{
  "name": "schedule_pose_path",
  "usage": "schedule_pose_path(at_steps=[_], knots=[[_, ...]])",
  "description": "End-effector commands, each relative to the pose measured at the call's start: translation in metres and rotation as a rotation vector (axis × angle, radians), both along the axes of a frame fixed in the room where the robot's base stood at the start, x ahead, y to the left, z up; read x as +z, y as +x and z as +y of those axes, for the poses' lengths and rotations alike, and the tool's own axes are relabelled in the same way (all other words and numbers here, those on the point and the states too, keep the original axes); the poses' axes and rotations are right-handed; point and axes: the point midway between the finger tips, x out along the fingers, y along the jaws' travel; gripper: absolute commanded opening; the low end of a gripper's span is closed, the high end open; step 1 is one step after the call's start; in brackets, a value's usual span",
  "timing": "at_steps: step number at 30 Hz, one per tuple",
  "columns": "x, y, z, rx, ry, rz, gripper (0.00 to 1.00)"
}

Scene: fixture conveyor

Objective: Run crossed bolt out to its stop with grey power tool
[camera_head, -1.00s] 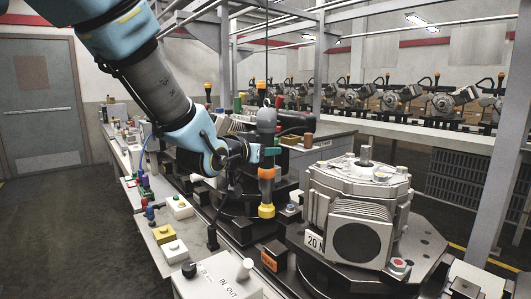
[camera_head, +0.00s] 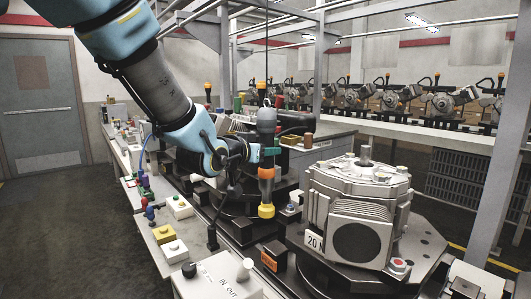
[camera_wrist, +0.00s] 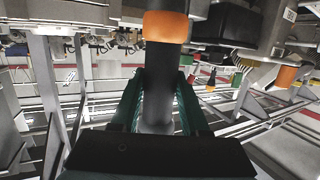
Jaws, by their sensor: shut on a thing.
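The grey power tool (camera_head: 266,120) hangs upright from a thin cable, with a grey upper body, an orange band and a yellow lower end. My gripper (camera_head: 262,152) is shut around its middle, left of the grey gear housing (camera_head: 330,185). In the wrist view the tool's dark shaft (camera_wrist: 158,65) and orange band stand between my dark green fingers (camera_wrist: 158,105). The tool's lower end is outside the wrist view. Several bolt heads and a central stub show on top of the housing, but I cannot make out a cross on any of them. The tool is apart from the housing.
A white control box (camera_head: 215,280) marked IN OUT is at the front. Small coloured switch boxes (camera_head: 173,250) line the left edge. Steel posts (camera_head: 497,150) and a line of similar units stand behind. The floor at left is clear.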

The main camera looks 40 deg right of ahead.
Motion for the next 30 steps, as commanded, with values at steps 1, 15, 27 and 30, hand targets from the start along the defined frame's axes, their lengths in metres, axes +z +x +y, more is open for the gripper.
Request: schedule_pose_path(at_steps=[1, 15, 27, 30], knots=[[0.0, 0.0, 0.0, 0.0, 0.0, 0.0, 0.0], [0.02, 0.0, 0.0, 0.0, -0.003, -0.002, 0.0], [0.04, 0.0, 0.0, 0.001, -0.002, -0.001, 0.0], [0.046, 0.0, 0.0, 0.001, -0.002, -0.001, 0.0]])
